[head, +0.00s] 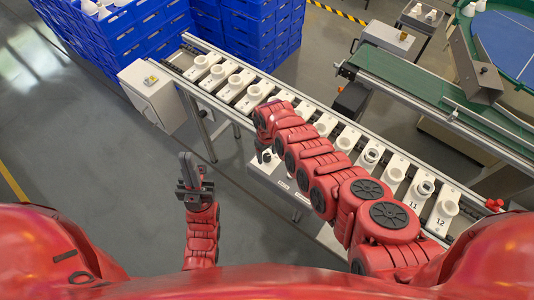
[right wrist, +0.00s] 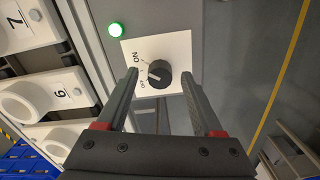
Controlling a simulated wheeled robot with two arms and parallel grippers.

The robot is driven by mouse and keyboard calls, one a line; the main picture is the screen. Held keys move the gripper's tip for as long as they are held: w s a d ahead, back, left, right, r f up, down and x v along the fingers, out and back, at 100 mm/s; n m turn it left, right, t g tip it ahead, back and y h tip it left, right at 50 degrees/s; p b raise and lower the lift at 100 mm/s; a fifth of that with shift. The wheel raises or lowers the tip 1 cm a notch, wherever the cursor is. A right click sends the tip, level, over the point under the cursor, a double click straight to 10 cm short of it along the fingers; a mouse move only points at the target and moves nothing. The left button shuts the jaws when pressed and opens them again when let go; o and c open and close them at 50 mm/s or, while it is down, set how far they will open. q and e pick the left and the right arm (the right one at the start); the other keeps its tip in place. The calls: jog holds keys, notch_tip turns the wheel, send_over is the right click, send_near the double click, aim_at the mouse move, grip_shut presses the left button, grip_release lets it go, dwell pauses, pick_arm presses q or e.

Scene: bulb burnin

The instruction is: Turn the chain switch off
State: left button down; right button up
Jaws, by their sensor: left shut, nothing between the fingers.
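The chain switch (right wrist: 159,74) is a black round knob on a white plate (right wrist: 175,48) marked ON and OFF. A light mark shows on the knob's left side; I cannot tell exactly which label it points at. A green lamp (right wrist: 116,30) beside the plate is lit. My right gripper (right wrist: 158,72) is open, with one finger on each side of the knob and visible gaps to it. In the head view my right arm mostly hides the switch and that gripper. My left gripper (head: 187,160) is shut and empty, over the floor left of the line.
The grey switch box (head: 275,182) stands at the near side of a conveyor line with several white numbered sockets (head: 231,86). A light grey cabinet (head: 152,95) stands at the line's far left end. Blue crates (head: 120,40) are stacked behind. Open floor lies to the left.

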grip_shut()
